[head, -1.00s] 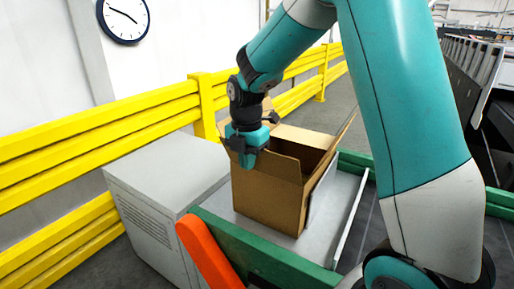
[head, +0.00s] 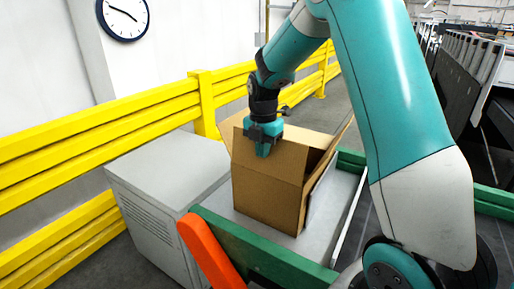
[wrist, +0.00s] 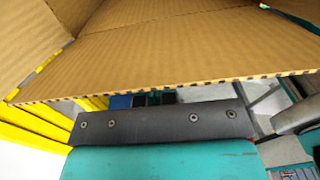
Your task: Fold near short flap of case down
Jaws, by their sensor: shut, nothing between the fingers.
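The case (head: 266,198) is an open brown cardboard box on a grey bed. Its near short flap (head: 290,163) stands up above the near wall, along a visible crease. My gripper (head: 263,152) is shut and empty, pointing down at the near side of this flap and overlapping its upper part. I cannot tell whether it touches. In the wrist view, a cardboard panel with a cut edge (wrist: 170,55) crosses above my gripper's dark finger bar (wrist: 160,122). Other flaps stand up or lean outward at the left and right. The inside of the case is mostly hidden.
A green frame (head: 255,250) edges the bed, with an orange lever (head: 208,255) at its near corner. A grey cabinet (head: 160,180) stands at the left. Yellow guard rails (head: 100,125) run behind. Dark machinery is at the right.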

